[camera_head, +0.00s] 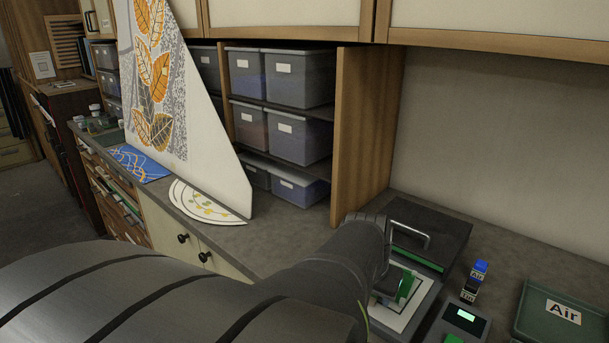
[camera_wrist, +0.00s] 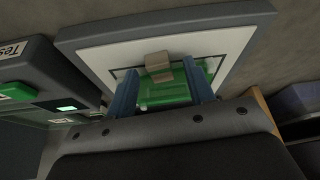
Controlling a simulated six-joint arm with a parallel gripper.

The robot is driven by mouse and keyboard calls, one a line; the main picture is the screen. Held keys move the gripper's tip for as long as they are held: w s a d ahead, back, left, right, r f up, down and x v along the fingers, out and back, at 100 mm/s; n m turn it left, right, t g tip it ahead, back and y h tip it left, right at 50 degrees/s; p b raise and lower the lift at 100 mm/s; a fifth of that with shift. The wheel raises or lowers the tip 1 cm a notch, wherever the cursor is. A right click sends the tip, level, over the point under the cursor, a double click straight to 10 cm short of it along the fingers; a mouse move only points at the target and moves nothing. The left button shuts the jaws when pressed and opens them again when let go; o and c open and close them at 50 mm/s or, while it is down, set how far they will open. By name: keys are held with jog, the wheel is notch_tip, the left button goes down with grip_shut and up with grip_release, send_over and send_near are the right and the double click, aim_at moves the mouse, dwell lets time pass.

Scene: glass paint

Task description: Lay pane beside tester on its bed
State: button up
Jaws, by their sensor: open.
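The green pane (camera_wrist: 165,94) shows between my gripper's two blue fingers in the wrist view, with a tan block (camera_wrist: 158,66) at its far side. It lies over or on the white bed (camera_wrist: 223,47), which has a dark outline and a grey frame; I cannot tell whether it touches. In the head view the green pane (camera_head: 405,287) is partly hidden by my wrist, above the white bed (camera_head: 412,316). My gripper (camera_wrist: 160,72) is open, its fingers on either side of the pane. The tester (camera_head: 465,318), with a lit green display, stands right of the bed.
A dark lid with a metal handle (camera_head: 411,232) stands behind the bed. A decorated panel (camera_head: 165,90) leans at left, by shelves of grey bins (camera_head: 297,78).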

jog(key=r, duration=0.4)
jog(key=shift+s+d+r, duration=0.1)
jog(key=shift+s+d, duration=0.1)
jog(key=shift+s, duration=0.05)
jog(key=s+d+r, duration=0.6)
jog(key=s, duration=0.3)
jog(key=shift+s+r, duration=0.2)
jog(key=shift+r, duration=0.05)
jog(key=w+a+f, duration=0.2)
jog(key=w, duration=0.1)
jog(key=w+a+f, duration=0.2)
jog(key=w, duration=0.1)
jog(key=w+a+f, duration=0.2)
jog(key=w, duration=0.1)
jog(key=shift+w+f, duration=0.15)
jog(key=shift+f, duration=0.2)
jog(key=f, duration=0.3)
jog(key=shift+w+a, duration=0.2)
jog(key=shift+w, duration=0.05)
jog(key=shift+f, duration=0.5)
